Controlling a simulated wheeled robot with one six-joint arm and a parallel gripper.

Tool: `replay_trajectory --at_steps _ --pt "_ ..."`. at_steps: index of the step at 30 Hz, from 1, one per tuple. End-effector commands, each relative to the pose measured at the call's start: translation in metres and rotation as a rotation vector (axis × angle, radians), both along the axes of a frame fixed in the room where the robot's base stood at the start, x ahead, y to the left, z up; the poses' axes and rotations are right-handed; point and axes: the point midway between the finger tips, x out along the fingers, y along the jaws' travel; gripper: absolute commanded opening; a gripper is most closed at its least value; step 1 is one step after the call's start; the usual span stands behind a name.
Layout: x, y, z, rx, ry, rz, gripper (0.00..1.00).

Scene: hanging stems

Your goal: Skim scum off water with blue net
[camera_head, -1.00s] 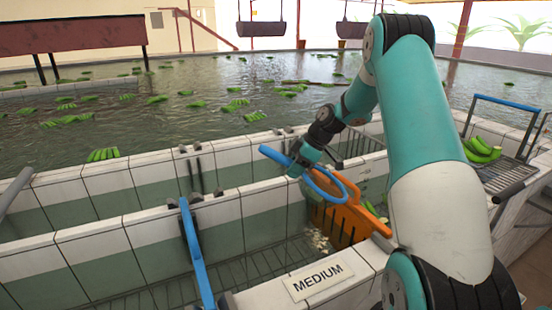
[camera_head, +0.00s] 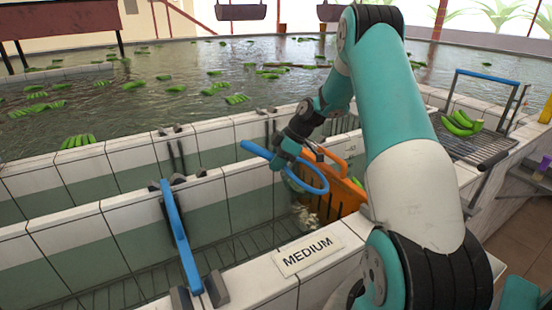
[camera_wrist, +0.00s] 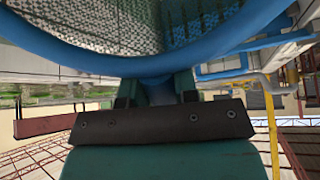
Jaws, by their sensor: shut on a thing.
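The blue net (camera_head: 255,149) has a round hoop and a short handle end sticking out to the left. My gripper (camera_head: 285,157) is shut on it. In the wrist view the net's blue rim (camera_wrist: 150,65) and pale mesh (camera_wrist: 100,30) fill the top. In the head view the hoop hangs over the near tiled trough, in front of an orange crate. Pale bits (camera_head: 306,216) lie low in the trough beside the crate, below the hoop; I cannot tell whether they float. The large pool's water (camera_head: 190,75) lies behind.
A "MEDIUM" sign (camera_head: 308,254) stands on the near tiled wall. The orange crate (camera_head: 337,190) sits at the trough's right end. A blue bar (camera_head: 181,235) crosses the trough to the left. Green banana clusters (camera_head: 78,141) float in the pool; a rack (camera_head: 484,142) with bananas is right.

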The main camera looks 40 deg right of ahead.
Motion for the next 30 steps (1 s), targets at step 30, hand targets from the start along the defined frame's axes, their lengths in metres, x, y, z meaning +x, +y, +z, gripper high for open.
replay_trajectory --at_steps 30 --pt "0.000 0.000 -0.111 0.001 0.001 0.001 0.00"
